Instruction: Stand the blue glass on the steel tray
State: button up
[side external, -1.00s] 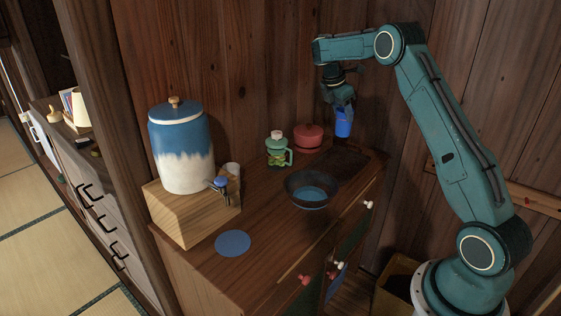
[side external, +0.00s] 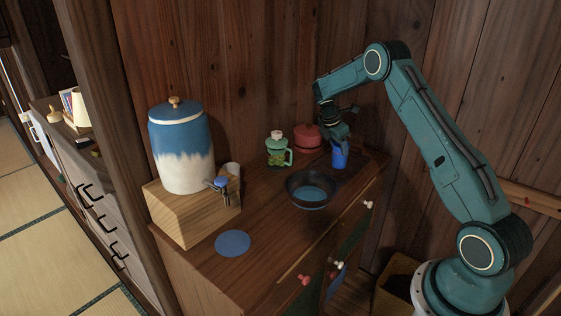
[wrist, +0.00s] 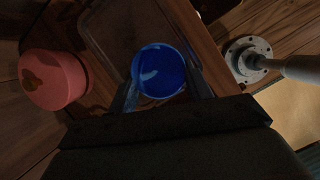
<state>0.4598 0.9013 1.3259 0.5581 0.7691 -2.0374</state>
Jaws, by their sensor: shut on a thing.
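The blue glass (side external: 339,158) is upright between the fingers of my gripper (side external: 339,146), which is shut on it. In the wrist view the glass (wrist: 159,72) shows from above as a blue round mouth, with a finger of my gripper (wrist: 162,88) on each side. The steel tray (wrist: 112,32) looks dark, with a raised rim, at the right end of the cabinet top. The glass is over the tray area and low. I cannot tell whether its base touches the tray. The glass and my gripper hide part of the tray.
A dark bowl (side external: 310,189) stands in front of the glass, to its left. A red pot (side external: 306,137) and a green jug (side external: 277,151) stand behind left. A blue-white dispenser (side external: 181,148) sits on a wooden box (side external: 190,218). A blue disc (side external: 233,243) lies front left.

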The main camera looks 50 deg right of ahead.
aim_at(337, 155)
jog(key=shift+f, duration=2.1)
jog(key=o, duration=1.4)
jog(key=shift+f, duration=0.1)
jog(key=shift+o, duration=0.2)
jog(key=v, duration=1.2)
